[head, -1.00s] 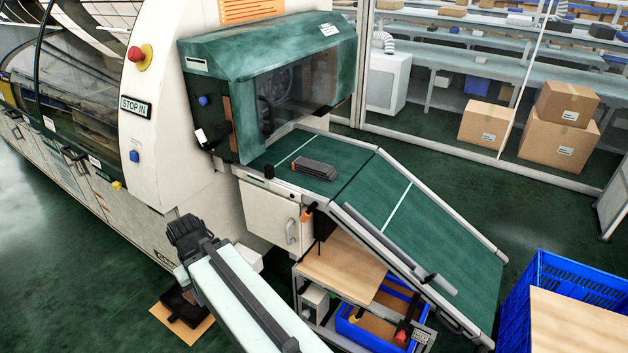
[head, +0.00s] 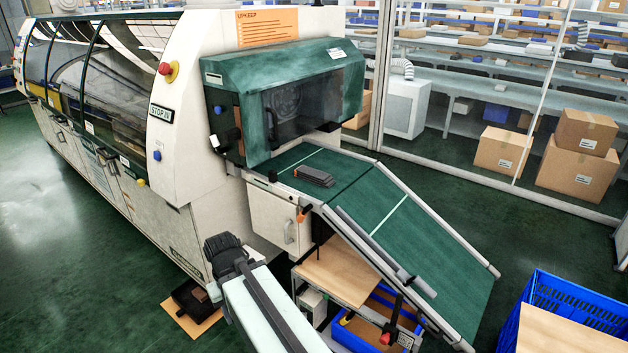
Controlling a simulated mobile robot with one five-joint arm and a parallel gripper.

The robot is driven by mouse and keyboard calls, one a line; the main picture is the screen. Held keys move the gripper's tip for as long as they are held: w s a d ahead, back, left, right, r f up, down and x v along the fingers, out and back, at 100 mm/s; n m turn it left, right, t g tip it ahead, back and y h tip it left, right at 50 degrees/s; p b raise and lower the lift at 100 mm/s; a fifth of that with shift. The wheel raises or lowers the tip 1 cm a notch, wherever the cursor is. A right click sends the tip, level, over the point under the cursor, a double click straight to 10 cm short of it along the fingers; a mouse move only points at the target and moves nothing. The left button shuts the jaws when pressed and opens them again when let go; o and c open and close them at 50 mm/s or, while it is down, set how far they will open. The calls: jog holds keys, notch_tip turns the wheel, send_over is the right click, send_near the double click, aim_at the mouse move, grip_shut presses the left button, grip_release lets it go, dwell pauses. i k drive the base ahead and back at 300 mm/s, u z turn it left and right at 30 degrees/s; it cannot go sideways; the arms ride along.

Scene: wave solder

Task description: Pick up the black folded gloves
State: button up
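A dark grey-black flat bundle (head: 314,176) with ridged layers lies on the upper, level part of the green conveyor (head: 345,171), just outside the machine's hood. It looks like a folded stack, but I cannot tell for certain that it is the gloves. A black object (head: 192,297) also lies on a brown sheet on the floor, partly hidden by my arm; its kind is unclear. My gripper (head: 222,247) is the dark end of my arm at lower centre-left, well apart from the bundle. Its fingers are not distinct, so its opening cannot be told.
The white machine (head: 190,140) with a green hood (head: 280,70) stands behind. The conveyor slopes down to the right, with a grey bar (head: 385,250) along its near edge. Below are a wooden shelf (head: 335,270) and a blue bin (head: 350,335). A blue crate (head: 570,295) stands right.

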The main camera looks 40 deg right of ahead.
aim_at(319, 178)
jog(key=z, duration=0.1)
jog(key=i, duration=0.95)
jog(key=u, duration=0.1)
